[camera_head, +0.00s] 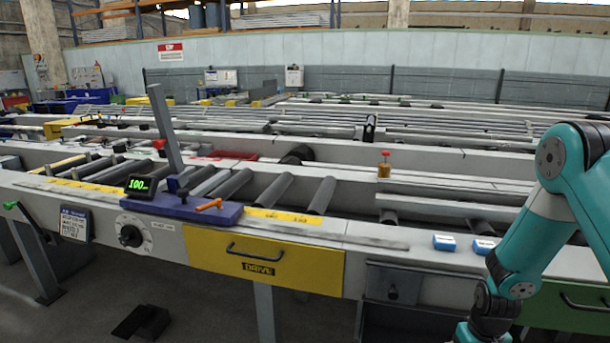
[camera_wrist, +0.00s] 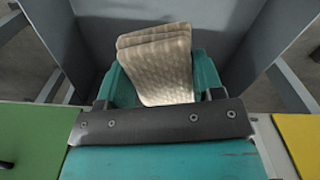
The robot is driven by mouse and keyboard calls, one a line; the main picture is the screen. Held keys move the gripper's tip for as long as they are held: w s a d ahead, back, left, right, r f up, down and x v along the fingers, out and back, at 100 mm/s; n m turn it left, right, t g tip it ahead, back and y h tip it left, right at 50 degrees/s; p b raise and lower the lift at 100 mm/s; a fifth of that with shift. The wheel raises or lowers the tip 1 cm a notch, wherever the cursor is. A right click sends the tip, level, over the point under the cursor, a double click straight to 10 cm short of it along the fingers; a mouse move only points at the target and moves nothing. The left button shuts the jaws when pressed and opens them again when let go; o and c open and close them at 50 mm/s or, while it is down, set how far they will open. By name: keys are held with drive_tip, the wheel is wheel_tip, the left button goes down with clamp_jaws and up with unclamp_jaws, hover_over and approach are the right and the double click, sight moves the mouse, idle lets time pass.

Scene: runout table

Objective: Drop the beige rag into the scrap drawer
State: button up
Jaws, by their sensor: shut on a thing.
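The beige rag (camera_wrist: 155,65) is folded and textured, gripped in the wrist view. My gripper (camera_wrist: 163,80) is shut on it, with a teal finger at each side. Grey walls of an open box-like compartment, which looks like the scrap drawer (camera_wrist: 85,45), surround the rag; how deep the rag hangs is hard to tell. In the head view my arm reaches down at the right, and my gripper and the rag are out of sight there. A grey front with a knob (camera_head: 392,283) shows between the yellow and green fronts.
The yellow drawer front (camera_head: 265,262) marked DRIVE is shut at left of the grey front. A green front (camera_head: 565,308) is at right. Two blue boxes (camera_head: 444,242) lie on the table ledge. A blue block with an orange lever (camera_head: 208,205) stands farther left.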

drive_tip(key=o, duration=1.1)
wheel_tip(320, 180, up, 17)
drive_tip(key=shift+r+p, duration=0.2)
drive_tip(key=shift+p, duration=0.4)
